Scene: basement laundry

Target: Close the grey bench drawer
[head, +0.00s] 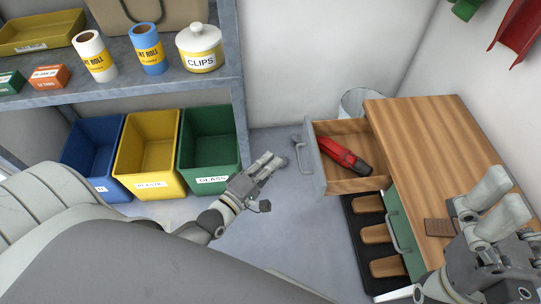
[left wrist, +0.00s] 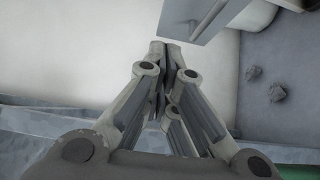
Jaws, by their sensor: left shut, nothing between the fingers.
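The grey drawer (head: 312,160) is pulled out from the left side of the wooden-topped bench (head: 440,130). Its grey front carries a bar handle and faces left. A red and black tool (head: 345,155) lies inside it. My left gripper (head: 275,162) is shut and empty, just left of the drawer front and apart from it in the head view. In the left wrist view the shut fingers (left wrist: 172,62) point up toward a grey panel (left wrist: 195,18), which looks like the drawer front. My right gripper (head: 508,192) is over the bench top at the lower right, its fingers apart.
A green drawer (head: 397,225) sits below on the bench, beside a black tray (head: 352,228) with wooden-looking pieces. Blue, yellow and green bins (head: 208,150) stand at left under a loaded shelf (head: 150,85). A pale round bin (head: 355,100) stands behind the drawer.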

